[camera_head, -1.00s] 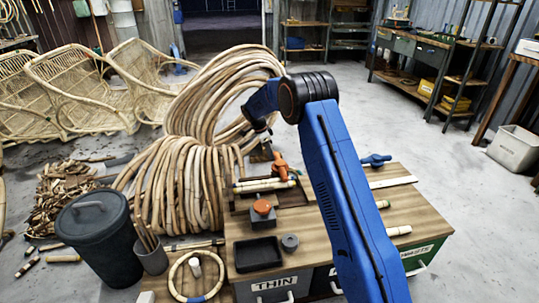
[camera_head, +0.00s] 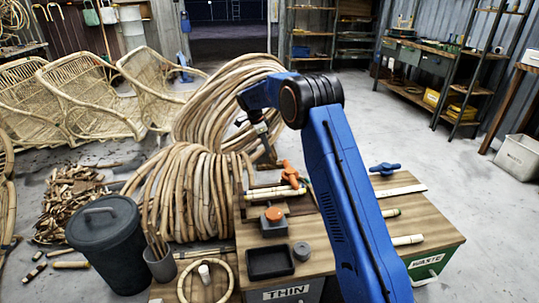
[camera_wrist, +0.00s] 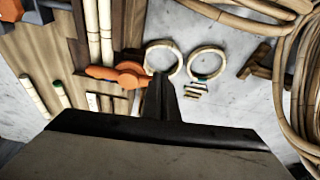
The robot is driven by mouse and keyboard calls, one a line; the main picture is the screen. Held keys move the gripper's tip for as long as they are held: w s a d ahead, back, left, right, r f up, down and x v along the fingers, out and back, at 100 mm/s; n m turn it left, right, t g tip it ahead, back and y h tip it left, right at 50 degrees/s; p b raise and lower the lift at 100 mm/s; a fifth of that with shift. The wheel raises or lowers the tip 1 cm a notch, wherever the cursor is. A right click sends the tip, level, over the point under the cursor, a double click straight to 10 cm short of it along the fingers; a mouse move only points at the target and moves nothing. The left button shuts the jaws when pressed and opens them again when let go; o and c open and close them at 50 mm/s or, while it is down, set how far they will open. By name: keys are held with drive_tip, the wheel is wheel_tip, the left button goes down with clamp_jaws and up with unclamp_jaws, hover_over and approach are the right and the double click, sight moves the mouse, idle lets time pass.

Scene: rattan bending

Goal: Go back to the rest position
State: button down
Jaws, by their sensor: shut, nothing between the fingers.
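My gripper (camera_head: 268,152) is small in the head view, hanging below my blue wrist, above the far side of the wooden bench (camera_head: 345,228) and in front of the rattan coils. In the wrist view its dark fingers (camera_wrist: 163,98) are together with nothing between them. An orange clamp (camera_wrist: 125,73) lies just left of the fingertips in that view, beside pale rattan poles (camera_wrist: 98,30). The same clamp stands on the bench in the head view (camera_head: 290,174). Two rattan rings (camera_wrist: 207,63) lie beyond the fingertips on the grey floor. My arm hides part of the bench.
Large rattan coils (camera_head: 185,195) stand left of the bench. A dark lidded bin (camera_head: 105,240) and a pot of sticks (camera_head: 160,265) are at the lower left. A blue clamp (camera_head: 384,169) and a black tray (camera_head: 270,262) sit on the bench.

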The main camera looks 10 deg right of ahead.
drive_tip(key=shift+a+r, duration=0.2)
drive_tip(key=shift+r, duration=0.5)
drive_tip(key=s+d+r+n+t+y, duration=0.1)
drive_tip(key=s+d+r+n, duration=0.3)
drive_tip(key=s+r, duration=0.9)
drive_tip(key=s+d+r+n+t+y, duration=0.1)
drive_tip(key=s+d+r+n, duration=0.5)
drive_tip(key=s, duration=1.1)
drive_tip(key=s+r+n+t, duration=0.1)
drive_tip(key=s+r+n, duration=0.15)
drive_tip(key=s, duration=1.45)
drive_tip(key=s+f+n, duration=0.2)
drive_tip(key=s+f, duration=0.1)
drive_tip(key=s, duration=0.5)
drive_tip(key=s+f+n+t+y, duration=0.1)
drive_tip(key=s+f, duration=0.3)
drive_tip(key=s, duration=0.5)
drive_tip(key=shift+s+d+n+t, duration=0.3)
drive_tip(key=shift+n, duration=0.45)
